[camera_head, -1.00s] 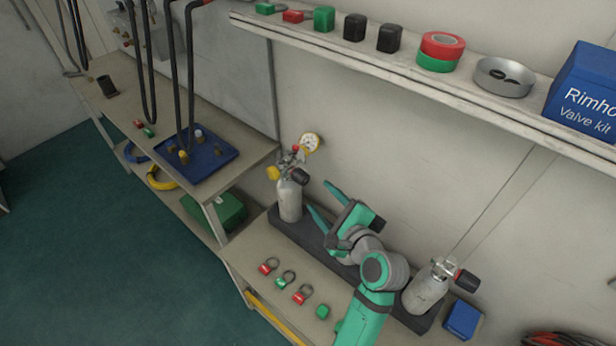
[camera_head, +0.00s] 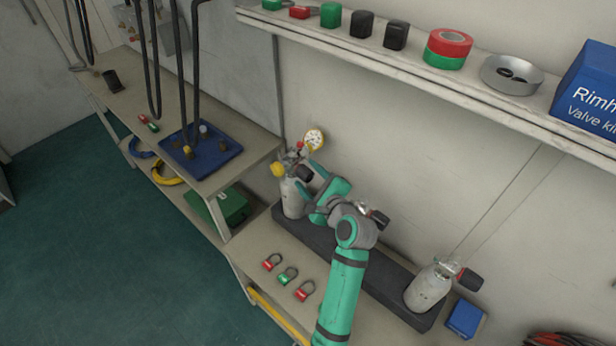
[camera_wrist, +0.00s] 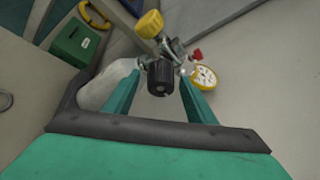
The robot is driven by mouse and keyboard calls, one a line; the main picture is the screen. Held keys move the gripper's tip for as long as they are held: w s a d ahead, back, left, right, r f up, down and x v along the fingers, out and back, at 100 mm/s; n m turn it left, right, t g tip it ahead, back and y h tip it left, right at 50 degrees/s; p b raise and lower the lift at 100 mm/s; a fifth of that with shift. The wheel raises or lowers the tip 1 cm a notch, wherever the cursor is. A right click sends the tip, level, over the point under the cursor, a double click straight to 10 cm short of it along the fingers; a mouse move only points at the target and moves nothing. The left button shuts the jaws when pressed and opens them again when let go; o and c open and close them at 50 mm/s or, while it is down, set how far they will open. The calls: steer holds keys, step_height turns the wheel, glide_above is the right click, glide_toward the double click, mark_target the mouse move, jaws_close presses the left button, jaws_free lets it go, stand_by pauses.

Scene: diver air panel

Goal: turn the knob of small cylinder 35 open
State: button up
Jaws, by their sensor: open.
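A small pale grey cylinder (camera_head: 291,203) stands upright at the left end of a dark rack (camera_head: 330,245). Its valve has a black knob (camera_head: 304,173), a yellow knob (camera_head: 278,170) and a dial gauge (camera_head: 313,139). I cannot read a number on it. A second small cylinder (camera_head: 428,289) with a black knob (camera_head: 470,280) stands at the rack's right end. My gripper (camera_head: 313,182) is open at the left cylinder's valve. In the wrist view, the black knob (camera_wrist: 160,78) lies between my gripper's (camera_wrist: 160,88) two fingers, with visible space on both sides.
Coloured padlocks (camera_head: 287,276) lie on the bench left of my arm. A blue box (camera_head: 464,318) sits right of the rack. A shelf (camera_head: 420,75) with tape and small blocks runs above. A blue tray (camera_head: 205,163) lies on the left bench.

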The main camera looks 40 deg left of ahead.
steer(key=shift+c, duration=0.4)
steer(key=c, duration=1)
steer(key=shift+o, duration=0.2)
steer(key=n+t+y, duration=0.1)
steer(key=n+t, duration=0.1)
steer(key=n, duration=0.2)
steer(key=shift+f+n, duration=0.1)
steer(key=shift+n, duration=0.3)
steer(key=n+t+y, duration=0.1)
steer(key=n+y, duration=0.1)
steer(key=n, duration=0.1)
steer(key=shift+n, duration=0.4)
steer(key=shift+n+y, duration=0.7)
steer(key=shift+n, duration=1.1)
